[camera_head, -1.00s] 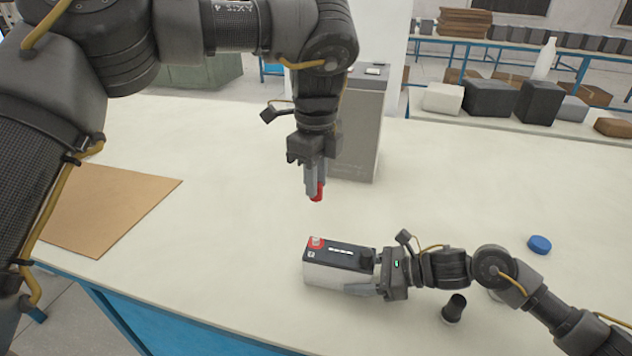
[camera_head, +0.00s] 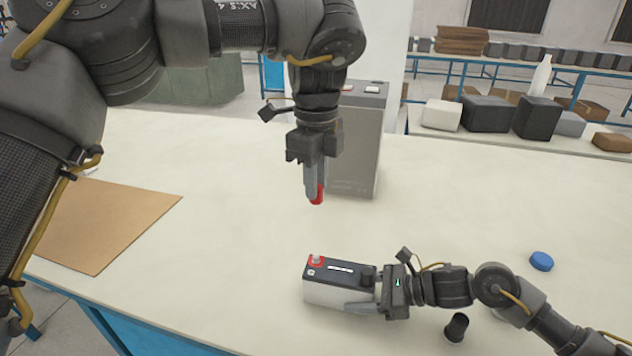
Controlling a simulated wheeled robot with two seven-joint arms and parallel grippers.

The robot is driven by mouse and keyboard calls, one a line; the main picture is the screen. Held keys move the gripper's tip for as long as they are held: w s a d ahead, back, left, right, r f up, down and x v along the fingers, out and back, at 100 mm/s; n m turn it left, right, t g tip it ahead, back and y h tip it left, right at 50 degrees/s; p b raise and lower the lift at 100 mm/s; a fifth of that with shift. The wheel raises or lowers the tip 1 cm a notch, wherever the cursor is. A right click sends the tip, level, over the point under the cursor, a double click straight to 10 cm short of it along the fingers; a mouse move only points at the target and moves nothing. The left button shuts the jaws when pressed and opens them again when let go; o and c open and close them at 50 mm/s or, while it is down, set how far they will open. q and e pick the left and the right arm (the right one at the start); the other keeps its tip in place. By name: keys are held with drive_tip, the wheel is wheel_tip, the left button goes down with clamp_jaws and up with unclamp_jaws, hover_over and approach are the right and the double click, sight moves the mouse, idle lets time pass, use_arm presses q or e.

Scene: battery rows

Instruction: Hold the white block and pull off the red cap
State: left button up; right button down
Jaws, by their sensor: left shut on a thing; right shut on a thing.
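The white block (camera_head: 325,293) is a battery with a black top, low in the middle of the table. A bare metal terminal with a red ring (camera_head: 316,260) shows at its left end. My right gripper (camera_head: 368,294) is shut on the block's right end and holds it from the right. The red cap (camera_head: 317,195) is off the block, in the air above and behind it. My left gripper (camera_head: 315,184) points down and is shut on the red cap. The fingers hide the cap's upper part.
A tall grey case (camera_head: 354,150) stands just behind my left gripper. A brown board (camera_head: 105,225) lies at the left. A blue cap (camera_head: 541,261) and a black cap (camera_head: 457,327) are at the right. The table between board and block is clear.

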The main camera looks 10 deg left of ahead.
drive_tip(key=shift+c, duration=1.8)
unclamp_jaws()
drive_tip(key=shift+d, duration=0.15)
drive_tip(key=v, duration=1.2)
use_arm(q)
drive_tip(key=shift+r, duration=0.1)
use_arm(e)
drive_tip(key=shift+r, duration=0.1)
